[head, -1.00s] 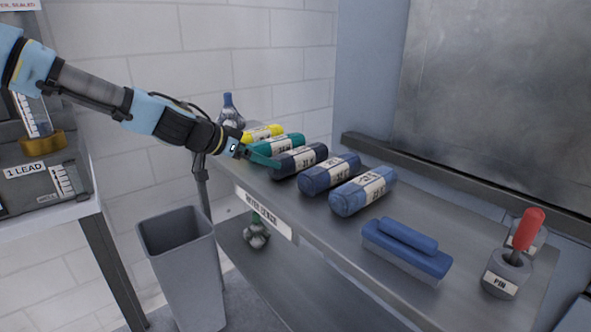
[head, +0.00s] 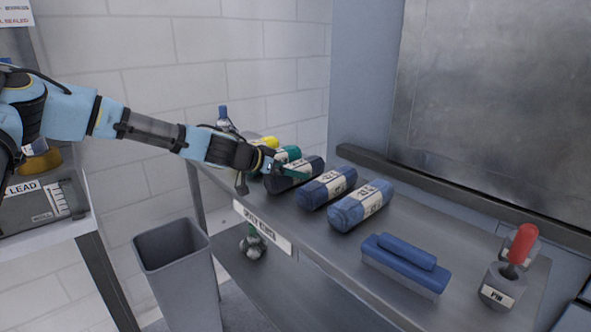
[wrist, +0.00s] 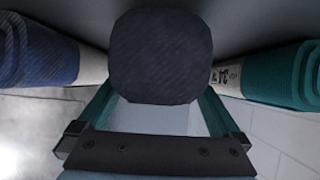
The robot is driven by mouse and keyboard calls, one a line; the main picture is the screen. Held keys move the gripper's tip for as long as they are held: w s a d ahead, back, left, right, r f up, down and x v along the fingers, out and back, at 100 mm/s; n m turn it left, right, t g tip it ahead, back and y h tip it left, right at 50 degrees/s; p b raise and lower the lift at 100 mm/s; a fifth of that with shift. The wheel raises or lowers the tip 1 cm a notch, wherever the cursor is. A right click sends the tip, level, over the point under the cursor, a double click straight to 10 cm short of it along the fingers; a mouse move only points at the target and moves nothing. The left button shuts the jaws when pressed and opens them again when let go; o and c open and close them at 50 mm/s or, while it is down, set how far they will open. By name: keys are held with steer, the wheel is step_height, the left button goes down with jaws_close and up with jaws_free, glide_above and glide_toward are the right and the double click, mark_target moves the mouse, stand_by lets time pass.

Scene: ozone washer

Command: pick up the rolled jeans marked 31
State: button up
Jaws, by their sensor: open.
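A row of rolled jeans lies on the grey metal shelf: a yellow roll (head: 268,143), a teal roll (head: 287,154), a dark navy roll (head: 283,184), a blue roll (head: 325,188) and a lighter blue roll (head: 362,206). Each has a pale label band; I cannot read the numbers surely in the head view. My gripper (head: 284,171) is open at the dark navy roll. In the wrist view that roll's end (wrist: 162,55) sits centred between my teal fingers, hiding their tips. A blue roll (wrist: 35,50) is on the left and the teal roll (wrist: 285,78) on the right, its label partly visible.
A blue brush-like block (head: 405,262) and a red-handled tool in a grey holder (head: 502,285) stand at the shelf's near right. A spray bottle (head: 223,118) is behind my arm. Neighbouring rolls lie close beside my gripper.

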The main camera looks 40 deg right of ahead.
steer(key=shift+d+f, duration=0.25)
steer(key=shift+d, duration=0.15)
jaws_close()
stand_by(0.6)
